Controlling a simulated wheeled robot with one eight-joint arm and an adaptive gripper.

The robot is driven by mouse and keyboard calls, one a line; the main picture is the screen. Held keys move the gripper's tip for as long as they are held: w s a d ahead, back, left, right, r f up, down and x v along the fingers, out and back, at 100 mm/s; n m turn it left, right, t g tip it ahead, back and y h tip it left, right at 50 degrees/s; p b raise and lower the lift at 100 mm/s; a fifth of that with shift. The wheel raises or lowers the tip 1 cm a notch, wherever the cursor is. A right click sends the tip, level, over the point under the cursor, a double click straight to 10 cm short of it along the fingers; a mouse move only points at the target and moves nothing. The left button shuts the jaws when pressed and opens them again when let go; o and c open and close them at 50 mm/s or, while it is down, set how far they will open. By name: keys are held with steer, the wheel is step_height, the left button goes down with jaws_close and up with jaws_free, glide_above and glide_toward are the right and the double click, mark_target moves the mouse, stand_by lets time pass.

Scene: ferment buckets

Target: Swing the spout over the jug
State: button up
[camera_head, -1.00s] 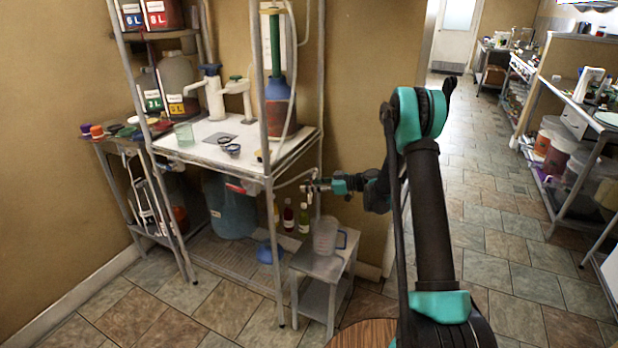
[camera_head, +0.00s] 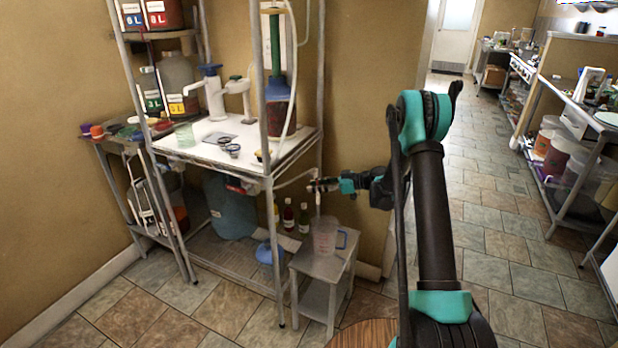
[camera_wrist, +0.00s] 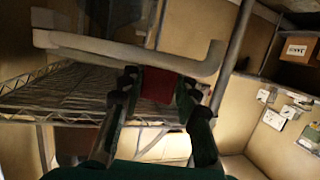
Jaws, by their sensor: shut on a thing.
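A clear jug (camera_head: 325,238) with a blue handle stands upright on a small grey stand (camera_head: 342,262). A pale pipe spout (camera_head: 294,181) reaches out from the shelf's right front corner, and its end hangs down just above the jug's left part in the head view; depth is hard to judge. My gripper (camera_head: 318,186) is at the spout's outer end. In the wrist view my gripper (camera_wrist: 155,88) is shut on a red piece (camera_wrist: 157,84), with the pale spout (camera_wrist: 120,50) running across just beyond it. The jug is not clear in the wrist view.
A large blue bucket (camera_head: 229,207) and small bottles (camera_head: 289,215) stand below. The tiled floor (camera_head: 490,230) at right is clear.

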steer(key=shift+d+n+g, duration=0.3)
steer(key=shift+d+g, duration=0.1)
steer(key=shift+d, duration=0.25)
steer(key=shift+w+d+n+g, duration=0.15)
steer(key=shift+d+g, duration=0.05)
steer(key=shift+d, duration=0.25)
steer(key=shift+w+d+n+g, duration=0.1)
steer(key=shift+d+n+g, duration=0.1)
steer(key=shift+d, duration=0.2)
steer(key=shift+c, duration=0.3)
steer(key=o, duration=1.1)
steer(key=shift+c, duration=0.2)
steer(key=shift+d, duration=0.1)
steer(key=v, duration=0.6)
steer(key=shift+d, duration=0.4)
